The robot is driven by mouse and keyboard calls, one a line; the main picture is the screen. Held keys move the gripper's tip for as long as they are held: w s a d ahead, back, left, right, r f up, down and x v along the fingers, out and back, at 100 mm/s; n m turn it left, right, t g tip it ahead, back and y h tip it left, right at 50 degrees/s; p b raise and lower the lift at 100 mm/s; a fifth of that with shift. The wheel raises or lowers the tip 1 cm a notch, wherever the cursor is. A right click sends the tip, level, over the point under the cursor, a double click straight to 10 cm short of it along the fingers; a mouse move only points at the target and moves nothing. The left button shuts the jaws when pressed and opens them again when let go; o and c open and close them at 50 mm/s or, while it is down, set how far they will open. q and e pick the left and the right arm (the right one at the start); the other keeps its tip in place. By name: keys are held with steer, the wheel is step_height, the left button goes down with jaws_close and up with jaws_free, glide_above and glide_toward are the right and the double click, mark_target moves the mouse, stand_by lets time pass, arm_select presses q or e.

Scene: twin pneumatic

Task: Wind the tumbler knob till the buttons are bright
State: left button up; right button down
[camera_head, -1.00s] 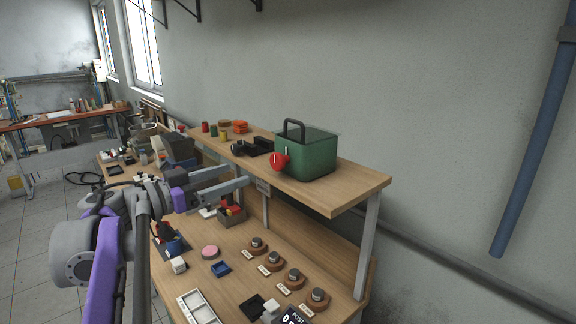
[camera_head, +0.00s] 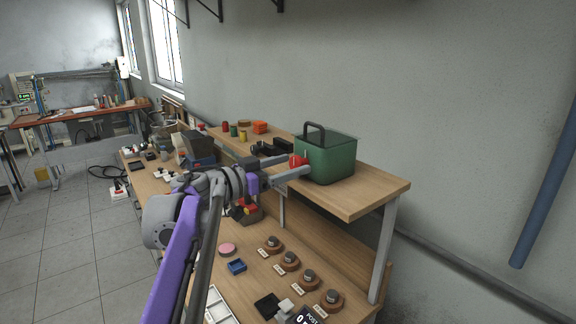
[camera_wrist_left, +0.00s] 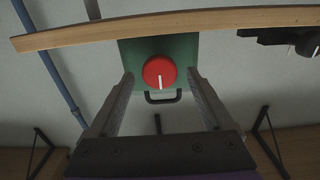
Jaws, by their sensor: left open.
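A red round knob (camera_head: 297,160) with a white pointer line sits on the front of a green box (camera_head: 333,160) with a black handle, on the upper shelf. It also shows in the left wrist view (camera_wrist_left: 159,70), its line pointing toward the handle. My left gripper (camera_head: 299,164) is open, its two fingers reaching toward the knob. In the wrist view the knob appears between the fingertips, with a gap on both sides. Several round grey-topped pieces on brown bases (camera_head: 290,260) stand in a row on the bench with small labels; none looks lit. My right gripper is not seen.
The shelf (camera_head: 370,190) also holds black parts (camera_head: 272,147) left of the box and small coloured cans (camera_head: 234,131). Below, the bench carries a pink disc (camera_head: 227,249), a blue tray (camera_head: 237,266) and a white tray. The shelf's right end is clear.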

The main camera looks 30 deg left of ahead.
arm_select(q)
jaws_close()
steer(key=shift+m, duration=0.3)
steer(key=m+p, duration=0.1)
steer(key=m, duration=0.5)
steer(key=shift+d, duration=0.1)
steer(key=m+p, duration=0.1)
steer(key=m, duration=0.6)
steer(key=shift+s+d, duration=0.1)
steer(key=m, duration=0.3)
steer(key=m+p, duration=0.1)
steer(key=m, duration=0.2)
steer(key=shift+f+m, duration=0.2)
steer(key=shift+m, duration=0.2)
steer(key=m+p, duration=0.1)
steer(key=m, duration=0.5)
steer(key=shift+f, duration=0.15)
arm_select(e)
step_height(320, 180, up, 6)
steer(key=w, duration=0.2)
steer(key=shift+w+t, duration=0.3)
arm_select(q)
steer(key=shift+m, duration=0.4)
